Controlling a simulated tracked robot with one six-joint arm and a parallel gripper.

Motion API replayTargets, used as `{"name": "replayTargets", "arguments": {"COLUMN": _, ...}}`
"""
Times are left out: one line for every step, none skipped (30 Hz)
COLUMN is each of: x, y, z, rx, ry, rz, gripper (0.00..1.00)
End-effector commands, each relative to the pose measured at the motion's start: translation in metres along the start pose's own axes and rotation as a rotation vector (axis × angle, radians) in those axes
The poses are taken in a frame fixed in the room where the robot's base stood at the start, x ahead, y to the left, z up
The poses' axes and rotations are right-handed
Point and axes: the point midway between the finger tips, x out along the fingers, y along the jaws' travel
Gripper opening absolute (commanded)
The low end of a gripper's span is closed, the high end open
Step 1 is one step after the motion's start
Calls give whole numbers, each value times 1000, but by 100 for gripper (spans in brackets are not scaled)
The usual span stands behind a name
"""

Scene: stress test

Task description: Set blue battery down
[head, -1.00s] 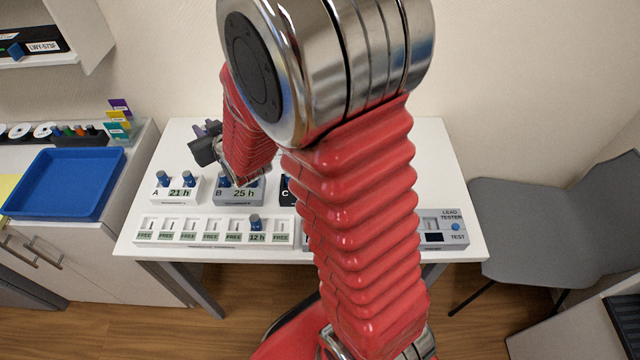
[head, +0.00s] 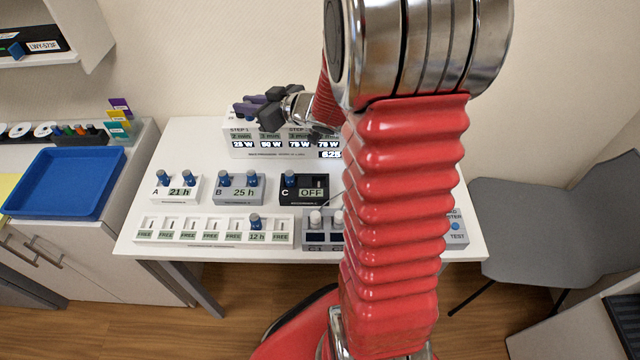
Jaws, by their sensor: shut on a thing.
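Other blue batteries stand upright: two in charger A (head: 176,192), two in charger B (head: 239,193) and one in charger C (head: 304,191), whose screen reads OFF. One more battery (head: 255,221) stands in the white slot strip (head: 190,236), above the "12 h" label. The strip's other slots read FREE.
A display box (head: 270,150) with step readouts stands at the table's back. The lead tester (head: 457,228) is at the front right, partly behind my arm. A blue tray (head: 65,182) lies on the left counter. A grey chair (head: 545,225) stands right.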

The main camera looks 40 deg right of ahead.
Motion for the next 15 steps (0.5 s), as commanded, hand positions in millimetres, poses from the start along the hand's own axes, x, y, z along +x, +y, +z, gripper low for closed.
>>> {"name": "replayTargets", "arguments": {"x": -9, "y": 8, "z": 5, "rx": -6, "ry": 0, "rz": -16, "gripper": 0}}
{"name": "replayTargets", "arguments": {"x": -14, "y": 10, "z": 7, "rx": -11, "ry": 0, "rz": -32, "gripper": 0}}
{"name": "replayTargets", "arguments": {"x": -21, "y": 12, "z": 11, "rx": -19, "ry": 0, "rz": -54, "gripper": 0}}
{"name": "replayTargets", "arguments": {"x": -26, "y": 14, "z": 15, "rx": -24, "ry": -1, "rz": -68, "gripper": 0}}
{"name": "replayTargets", "arguments": {"x": -32, "y": 16, "z": 18, "rx": -28, "ry": -1, "rz": -84, "gripper": 0}}
{"name": "replayTargets", "arguments": {"x": -39, "y": 18, "z": 23, "rx": -35, "ry": -1, "rz": -104, "gripper": 0}}
{"name": "replayTargets", "arguments": {"x": -45, "y": 19, "z": 26, "rx": -41, "ry": 0, "rz": -120, "gripper": 0}}
{"name": "replayTargets", "arguments": {"x": -51, "y": 20, "z": 30, "rx": -47, "ry": -1, "rz": -135, "gripper": 0}}
{"name": "replayTargets", "arguments": {"x": -59, "y": 22, "z": 36, "rx": -54, "ry": -1, "rz": -155, "gripper": 0}}
{"name": "replayTargets", "arguments": {"x": -65, "y": 22, "z": 40, "rx": -59, "ry": -1, "rz": -171, "gripper": 0}}
{"name": "replayTargets", "arguments": {"x": -72, "y": 23, "z": 44, "rx": -64, "ry": -1, "rz": -186, "gripper": 0}}
{"name": "replayTargets", "arguments": {"x": -81, "y": 24, "z": 50, "rx": -72, "ry": 0, "rz": -205, "gripper": 0}}
{"name": "replayTargets", "arguments": {"x": -87, "y": 24, "z": 54, "rx": -78, "ry": -1, "rz": -220, "gripper": 0}}
{"name": "replayTargets", "arguments": {"x": -94, "y": 25, "z": 59, "rx": -83, "ry": 0, "rz": -235, "gripper": 0}}
{"name": "replayTargets", "arguments": {"x": -104, "y": 25, "z": 65, "rx": -89, "ry": 0, "rz": -253, "gripper": 0}}
